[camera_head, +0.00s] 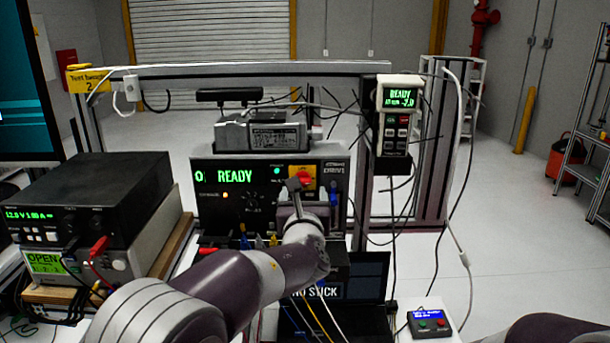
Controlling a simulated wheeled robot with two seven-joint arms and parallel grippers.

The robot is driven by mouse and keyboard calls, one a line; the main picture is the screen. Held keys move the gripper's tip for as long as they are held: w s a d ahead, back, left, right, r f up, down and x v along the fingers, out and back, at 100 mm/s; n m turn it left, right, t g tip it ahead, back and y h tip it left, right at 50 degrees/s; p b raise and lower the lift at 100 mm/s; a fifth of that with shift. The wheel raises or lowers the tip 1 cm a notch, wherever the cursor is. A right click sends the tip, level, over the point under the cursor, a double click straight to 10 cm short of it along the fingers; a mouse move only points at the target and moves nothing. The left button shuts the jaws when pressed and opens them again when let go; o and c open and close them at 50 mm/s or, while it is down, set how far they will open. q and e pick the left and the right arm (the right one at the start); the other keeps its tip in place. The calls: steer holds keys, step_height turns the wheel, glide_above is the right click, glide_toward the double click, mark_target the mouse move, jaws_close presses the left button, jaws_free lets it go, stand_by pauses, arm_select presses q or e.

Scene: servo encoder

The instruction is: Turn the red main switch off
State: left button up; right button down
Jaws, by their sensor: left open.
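The red main switch (305,177) sits on a yellow plate at the upper right of the black drive unit's front panel (225,190). I cannot tell whether the fingers touch the switch. The gripper and wrist hide part of the panel's lower right. Only a link of my right arm shows at the bottom right; its gripper is out of view.
Stacked bench supplies (85,200) with cables stand at the left. A handheld pendant (398,115) reading "READY" hangs on the frame's right post. Loose wires hang below the drive unit.

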mark_target(303, 184)
arm_select(q)
steer(key=w+p, duration=0.2)
steer(key=w, duration=0.3)
steer(key=shift+w+a, duration=0.1)
steer(key=shift+w, duration=0.15)
arm_select(e)
step_height(303, 184, up, 3)
steer(key=shift+r, duration=0.15)
arm_select(q)
steer(key=shift+c, duration=0.3)
